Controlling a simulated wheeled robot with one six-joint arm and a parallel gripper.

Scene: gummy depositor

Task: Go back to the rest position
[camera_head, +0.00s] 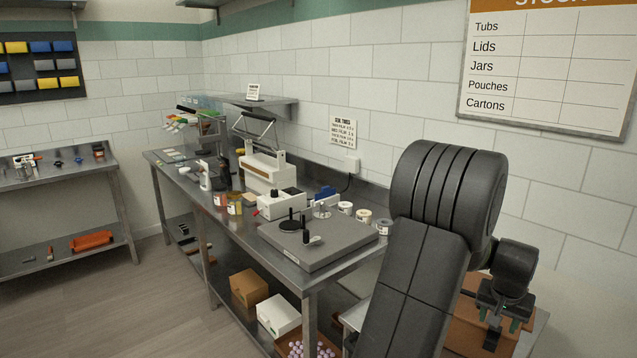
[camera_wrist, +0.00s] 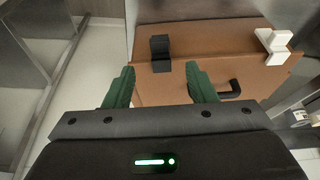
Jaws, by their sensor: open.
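My gripper (camera_head: 502,326) hangs at the lower right of the head view, at the end of my dark arm. In the wrist view its two green fingers (camera_wrist: 160,86) stand wide apart with nothing held between them. A brown box-like thing (camera_head: 465,326) is beside and behind the gripper in the head view. In the wrist view its brown top (camera_wrist: 215,50) lies beyond the fingertips, with a black block (camera_wrist: 160,48), a black handle (camera_wrist: 230,89) and a white piece (camera_wrist: 273,45) on it. I cannot tell the gap between fingers and box.
A long steel bench (camera_head: 222,228) along the wall carries a grey plate-like device (camera_head: 285,243), a white machine (camera_head: 262,172) and several jars. Boxes sit on its lower shelf. Another steel table (camera_head: 60,180) stands far left. The floor (camera_head: 130,300) at left is clear.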

